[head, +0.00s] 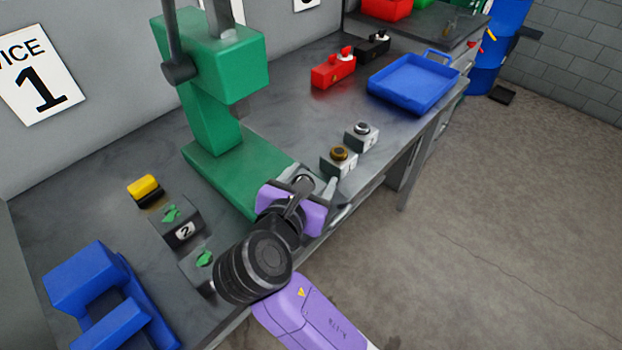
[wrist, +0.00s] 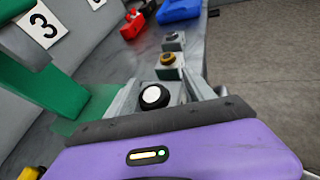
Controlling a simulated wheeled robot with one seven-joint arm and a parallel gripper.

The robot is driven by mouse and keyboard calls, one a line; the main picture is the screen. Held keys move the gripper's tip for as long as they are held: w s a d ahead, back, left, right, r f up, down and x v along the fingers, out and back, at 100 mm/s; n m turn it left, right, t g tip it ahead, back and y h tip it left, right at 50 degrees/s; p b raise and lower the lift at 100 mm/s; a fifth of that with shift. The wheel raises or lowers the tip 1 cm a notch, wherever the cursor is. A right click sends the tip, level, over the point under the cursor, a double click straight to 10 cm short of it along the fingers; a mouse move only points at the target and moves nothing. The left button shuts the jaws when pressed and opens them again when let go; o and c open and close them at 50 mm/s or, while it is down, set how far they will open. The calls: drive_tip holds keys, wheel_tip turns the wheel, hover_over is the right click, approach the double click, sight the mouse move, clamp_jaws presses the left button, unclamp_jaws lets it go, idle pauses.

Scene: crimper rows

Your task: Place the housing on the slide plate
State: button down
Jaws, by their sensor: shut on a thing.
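My gripper (head: 312,184) is at the front edge of the bench, beside the base of the green press (head: 222,158). In the wrist view my gripper (wrist: 176,90) has its two grey fingers on either side of a grey housing with a round white, black-rimmed top (wrist: 155,97). It is shut on this housing. In the head view my wrist hides most of the held housing. I cannot make out a separate slide plate; the press's green base (head: 235,183) lies just left of my gripper.
Two grey blocks stand just beyond my gripper, one with a yellow ring (head: 338,162) and one with a pale top (head: 362,136). A blue tray (head: 412,84) and a red block (head: 333,70) are farther back. Grey holders with green parts (head: 180,226) and a blue stand (head: 88,277) are left.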

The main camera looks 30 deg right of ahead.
idle(0.3)
drive_tip(key=shift+c, duration=1.8)
unclamp_jaws()
drive_tip(key=shift+f, duration=0.2)
drive_tip(key=shift+r, duration=0.15)
drive_tip(key=v, duration=1.2)
